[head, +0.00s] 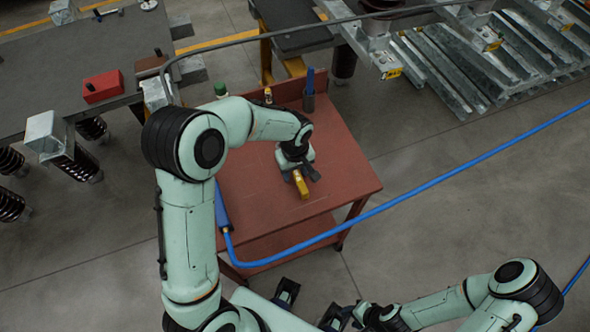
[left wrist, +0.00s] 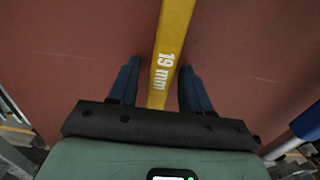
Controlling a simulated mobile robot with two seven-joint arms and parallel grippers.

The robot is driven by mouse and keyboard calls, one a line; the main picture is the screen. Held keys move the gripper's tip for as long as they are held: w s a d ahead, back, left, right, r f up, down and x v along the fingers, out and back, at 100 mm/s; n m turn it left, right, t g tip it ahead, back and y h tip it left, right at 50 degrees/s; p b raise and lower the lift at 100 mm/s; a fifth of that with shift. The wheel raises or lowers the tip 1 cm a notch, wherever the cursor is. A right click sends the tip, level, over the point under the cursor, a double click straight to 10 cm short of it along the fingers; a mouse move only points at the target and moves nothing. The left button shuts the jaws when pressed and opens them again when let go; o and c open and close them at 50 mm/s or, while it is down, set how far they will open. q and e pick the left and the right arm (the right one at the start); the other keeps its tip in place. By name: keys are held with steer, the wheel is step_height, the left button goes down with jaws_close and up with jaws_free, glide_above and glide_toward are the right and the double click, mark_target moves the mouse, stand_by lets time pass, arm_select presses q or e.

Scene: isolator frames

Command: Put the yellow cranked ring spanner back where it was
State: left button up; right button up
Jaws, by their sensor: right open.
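The yellow cranked ring spanner (head: 301,186) is on or just above the red table top, mostly hidden by my left gripper (head: 302,172) in the head view. In the left wrist view the spanner (left wrist: 171,45), marked "19 mm", runs between the two blue-grey fingers of my left gripper (left wrist: 160,88). The fingers stand apart on either side of it, with a gap visible at the left finger. The spanner's ends are not visible. My right gripper (head: 345,316) is low at the bottom of the head view, away from the table and empty.
The red table (head: 255,205) is mostly bare. A dark cup with a blue item (head: 309,98), a small bottle (head: 268,95) and a green-capped item (head: 220,89) stand along its back. A blue hose (head: 440,190) crosses in front. A grey bench with a red box (head: 102,87) is at left.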

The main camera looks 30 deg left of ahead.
arm_select(q)
steer(key=shift+r, duration=0.55)
step_height(320, 180, up, 11)
steer(key=p, duration=0.1)
steer(key=shift+r, duration=0.2)
stand_by(0.4)
